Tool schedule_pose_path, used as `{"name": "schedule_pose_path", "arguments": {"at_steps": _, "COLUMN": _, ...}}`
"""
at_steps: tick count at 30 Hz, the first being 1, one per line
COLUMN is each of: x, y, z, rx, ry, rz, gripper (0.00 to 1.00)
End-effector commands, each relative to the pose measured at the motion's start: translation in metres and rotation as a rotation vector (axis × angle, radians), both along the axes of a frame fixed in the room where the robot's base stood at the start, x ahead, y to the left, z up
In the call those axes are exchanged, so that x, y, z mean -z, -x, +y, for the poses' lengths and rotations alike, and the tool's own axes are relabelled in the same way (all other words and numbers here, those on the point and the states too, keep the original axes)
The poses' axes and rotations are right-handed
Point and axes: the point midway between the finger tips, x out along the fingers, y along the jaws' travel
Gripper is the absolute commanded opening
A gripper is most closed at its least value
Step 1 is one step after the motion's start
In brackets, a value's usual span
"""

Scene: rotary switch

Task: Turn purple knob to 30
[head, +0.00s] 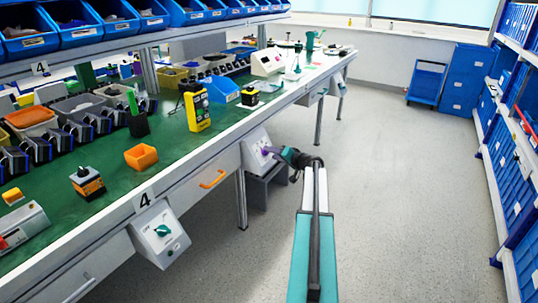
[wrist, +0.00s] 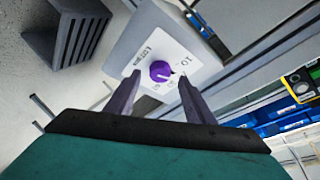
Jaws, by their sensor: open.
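The purple knob (wrist: 160,71) sits on a white dial plate on a grey switch box (wrist: 150,32), with printed marks around it. In the head view the purple knob (head: 266,150) shows on the front of the switch box (head: 254,146), below the bench edge. My gripper (wrist: 151,88) is open in the wrist view, its two dark fingers either side of and just short of the knob, apart from it. In the head view my gripper (head: 281,152) is close in front of the box. I cannot read the knob's exact setting.
Another switch box with a teal knob (head: 161,231) hangs under the bench nearer to me. Blue bin shelves (head: 515,170) line the right. The floor (head: 390,200) between is clear.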

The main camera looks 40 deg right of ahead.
Motion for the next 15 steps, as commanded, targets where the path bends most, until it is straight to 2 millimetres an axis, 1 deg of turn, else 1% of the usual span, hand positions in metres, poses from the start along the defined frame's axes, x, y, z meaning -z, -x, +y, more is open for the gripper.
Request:
{"name": "schedule_pose_path", "arguments": {"at_steps": 1, "x": 0.002, "y": -0.006, "z": -0.002, "rx": 0.000, "ry": 0.000, "rz": 0.000, "gripper": 0.48}}
{"name": "schedule_pose_path", "arguments": {"at_steps": 6, "x": 0.005, "y": -0.018, "z": -0.002, "rx": 0.001, "ry": 0.000, "rz": -0.001, "gripper": 0.48}}
{"name": "schedule_pose_path", "arguments": {"at_steps": 15, "x": 0.006, "y": -0.023, "z": -0.002, "rx": 0.001, "ry": -0.001, "rz": -0.001, "gripper": 0.48}}
